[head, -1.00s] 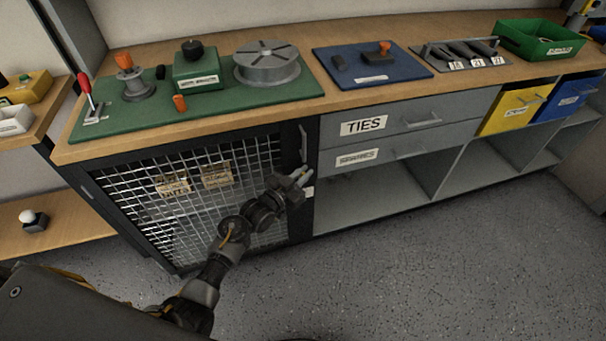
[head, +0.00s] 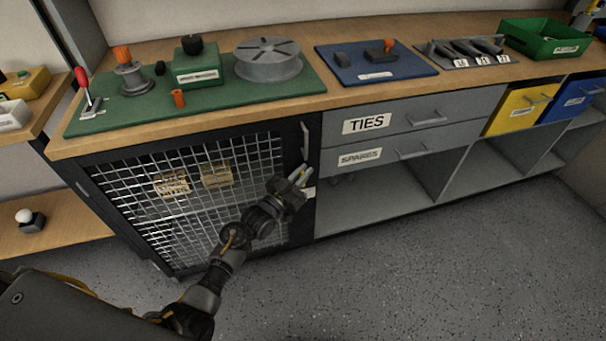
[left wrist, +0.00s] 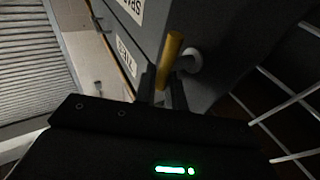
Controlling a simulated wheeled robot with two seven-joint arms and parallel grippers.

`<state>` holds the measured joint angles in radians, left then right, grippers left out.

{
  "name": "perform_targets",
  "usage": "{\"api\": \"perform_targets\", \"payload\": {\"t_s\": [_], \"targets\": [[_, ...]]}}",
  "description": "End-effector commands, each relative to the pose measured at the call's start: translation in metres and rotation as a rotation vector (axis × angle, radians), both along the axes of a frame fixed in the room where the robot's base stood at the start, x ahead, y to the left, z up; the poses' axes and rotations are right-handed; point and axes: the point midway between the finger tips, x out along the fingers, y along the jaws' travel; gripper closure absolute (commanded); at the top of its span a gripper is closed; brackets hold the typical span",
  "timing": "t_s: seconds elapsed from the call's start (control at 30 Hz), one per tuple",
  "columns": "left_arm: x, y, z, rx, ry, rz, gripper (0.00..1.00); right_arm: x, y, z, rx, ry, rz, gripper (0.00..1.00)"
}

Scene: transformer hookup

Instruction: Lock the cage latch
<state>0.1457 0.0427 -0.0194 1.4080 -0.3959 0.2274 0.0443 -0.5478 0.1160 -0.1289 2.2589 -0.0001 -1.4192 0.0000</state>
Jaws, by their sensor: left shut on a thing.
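The cage door (head: 190,225) is a dark-framed wire mesh panel under the left end of the bench, and it looks closed. My left gripper (head: 302,176) is at the door's right edge, below its vertical handle (head: 305,141). In the left wrist view the gripper (left wrist: 163,80) is shut on the yellow latch lever (left wrist: 172,48). The lever's lower end is between the fingers. A pale round pivot (left wrist: 190,60) sits beside it on the dark frame. In the head view the fingers mostly hide the latch. My right gripper is not in view.
Drawers labelled TIES (head: 421,121) and SPARES (head: 365,159) are right of the cage, above an open shelf (head: 375,208). Tan labelled tags (head: 172,184) show at the mesh. The bench top carries a green board (head: 215,97) and a blue board (head: 405,70). The floor in front is clear.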

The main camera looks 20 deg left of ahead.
Motion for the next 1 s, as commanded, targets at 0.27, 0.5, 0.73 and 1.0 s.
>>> {"api": "perform_targets", "payload": {"t_s": [0.27, 0.5, 0.73, 1.0], "targets": [[0.000, 0.000, 0.000, 0.000, 0.000, 0.000, 0.83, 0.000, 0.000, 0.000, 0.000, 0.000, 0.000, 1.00], [-0.014, 0.006, -0.004, 0.002, 0.002, 0.001, 0.83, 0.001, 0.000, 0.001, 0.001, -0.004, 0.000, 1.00], [-0.055, 0.025, -0.012, 0.002, 0.002, 0.000, 0.83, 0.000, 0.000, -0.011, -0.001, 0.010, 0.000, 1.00], [-0.090, 0.040, -0.020, 0.002, 0.001, 0.000, 0.83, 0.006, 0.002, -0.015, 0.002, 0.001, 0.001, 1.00]]}}
